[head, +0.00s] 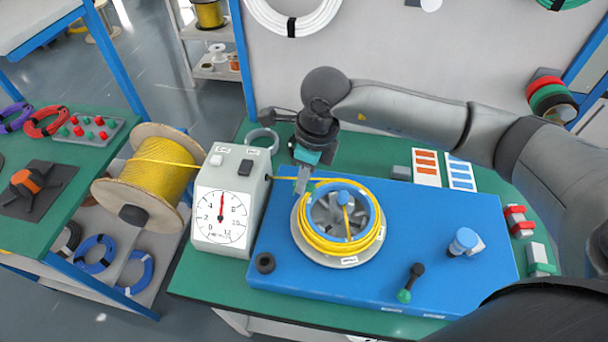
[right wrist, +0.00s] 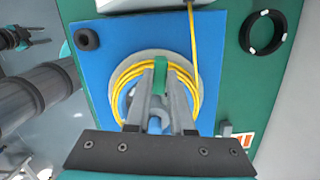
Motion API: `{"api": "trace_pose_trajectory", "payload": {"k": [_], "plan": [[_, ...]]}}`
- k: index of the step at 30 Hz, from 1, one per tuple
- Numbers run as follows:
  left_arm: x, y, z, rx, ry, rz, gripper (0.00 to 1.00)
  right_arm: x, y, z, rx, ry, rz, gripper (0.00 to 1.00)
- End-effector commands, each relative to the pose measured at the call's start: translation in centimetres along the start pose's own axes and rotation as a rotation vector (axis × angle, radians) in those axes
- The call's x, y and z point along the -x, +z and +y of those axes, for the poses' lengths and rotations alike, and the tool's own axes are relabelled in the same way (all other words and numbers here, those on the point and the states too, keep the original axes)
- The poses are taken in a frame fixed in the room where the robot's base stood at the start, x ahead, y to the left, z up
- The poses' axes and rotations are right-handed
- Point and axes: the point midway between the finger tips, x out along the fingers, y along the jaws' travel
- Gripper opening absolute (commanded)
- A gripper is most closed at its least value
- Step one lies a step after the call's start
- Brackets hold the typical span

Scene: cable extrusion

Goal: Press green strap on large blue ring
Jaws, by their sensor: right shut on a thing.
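The large blue ring (head: 371,207) stands at the center of a grey reel on the blue board, with yellow cable (head: 312,238) coiled around it. It also shows in the right wrist view (right wrist: 123,103), partly hidden by my fingers. My right gripper (head: 302,184) is over the far left side of the reel. In the right wrist view its two fingers (right wrist: 160,88) are shut on the green strap (right wrist: 159,72), above the coil. I cannot tell whether the strap touches the cable. My left gripper (right wrist: 38,41) seems to show at the upper left of the right wrist view, away from the board.
A dial gauge (head: 221,215) stands left of the reel, and cable runs from it to the coil. A cable spool (head: 160,168) is farther left.

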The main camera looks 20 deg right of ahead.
Motion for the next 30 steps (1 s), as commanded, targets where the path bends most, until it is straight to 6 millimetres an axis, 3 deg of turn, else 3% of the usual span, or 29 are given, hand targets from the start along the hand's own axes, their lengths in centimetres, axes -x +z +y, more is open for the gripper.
{"api": "trace_pose_trajectory", "payload": {"k": [11, 30], "plan": [[-0.1, 0.0, 0.0, 0.000, 0.000, 0.001, 0.50, -0.1, 0.0, 0.0, 0.000, 0.000, 0.000, 0.00], [-2.3, 0.2, 0.0, 0.000, 0.000, 0.001, 0.50, -2.6, -0.4, 0.0, 0.000, 0.000, 0.000, 0.00]]}}
